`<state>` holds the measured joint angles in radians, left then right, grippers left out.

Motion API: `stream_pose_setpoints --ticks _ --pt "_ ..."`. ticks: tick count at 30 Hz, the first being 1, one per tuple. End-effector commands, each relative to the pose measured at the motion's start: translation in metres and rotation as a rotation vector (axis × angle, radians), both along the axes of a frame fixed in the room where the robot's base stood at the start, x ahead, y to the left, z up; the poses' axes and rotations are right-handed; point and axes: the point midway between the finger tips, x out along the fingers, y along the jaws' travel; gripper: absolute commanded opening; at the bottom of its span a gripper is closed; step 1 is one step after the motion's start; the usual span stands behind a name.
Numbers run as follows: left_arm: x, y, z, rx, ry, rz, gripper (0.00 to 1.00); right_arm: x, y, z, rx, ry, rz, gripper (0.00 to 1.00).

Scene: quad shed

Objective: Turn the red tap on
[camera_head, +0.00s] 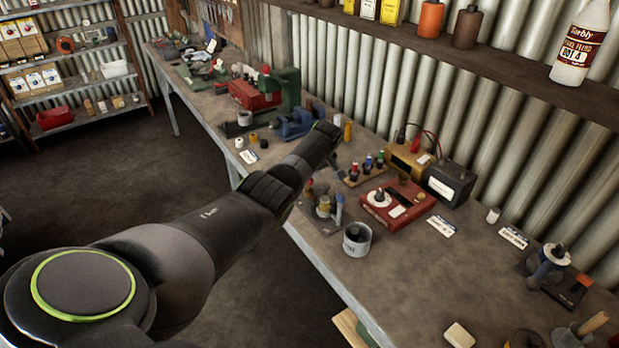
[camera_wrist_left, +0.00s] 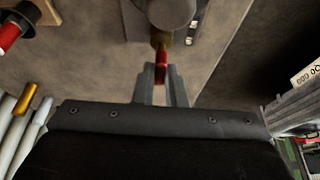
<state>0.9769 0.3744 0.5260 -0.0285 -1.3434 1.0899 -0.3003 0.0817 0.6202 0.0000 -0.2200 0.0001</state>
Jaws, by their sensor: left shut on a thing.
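The red tap (camera_wrist_left: 162,57) shows in the left wrist view as a small red part beside a brass-coloured piece, under a grey rounded body. My left gripper (camera_wrist_left: 161,76) has its two grey fingers close together on either side of the red part, shut on it. The fingers hide some of the tap, and I cannot tell how far it is turned. In the head view my left arm reaches over the workbench (camera_head: 420,285), and its hand hides the tap and the fingertips. My right gripper is in neither view.
A red box (camera_head: 397,205) with a dial, a grey cup (camera_head: 357,239) and a small rack of coloured bottles (camera_head: 367,167) stand right of my arm. A blue vise (camera_head: 296,124) is behind it. The bench's front middle is mostly clear.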

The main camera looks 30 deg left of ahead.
Motion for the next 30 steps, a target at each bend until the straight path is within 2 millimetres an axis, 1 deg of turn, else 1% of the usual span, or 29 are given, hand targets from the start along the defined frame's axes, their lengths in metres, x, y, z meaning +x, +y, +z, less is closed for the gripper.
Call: stream_pose_setpoints --ticks 17,18,22,30 --pt "0.0003 -0.0002 0.0005 -0.001 0.000 0.031 0.00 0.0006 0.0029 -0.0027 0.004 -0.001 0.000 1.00" --pt "0.0003 -0.0002 0.0005 -0.001 0.000 0.031 0.15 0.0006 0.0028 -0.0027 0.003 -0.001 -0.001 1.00" --pt "0.0003 -0.0002 0.0004 0.000 -0.001 0.030 0.32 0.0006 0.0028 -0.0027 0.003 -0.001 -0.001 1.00" --pt "0.0003 -0.0001 0.0004 0.000 -0.001 0.030 0.33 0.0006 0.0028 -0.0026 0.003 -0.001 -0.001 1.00"
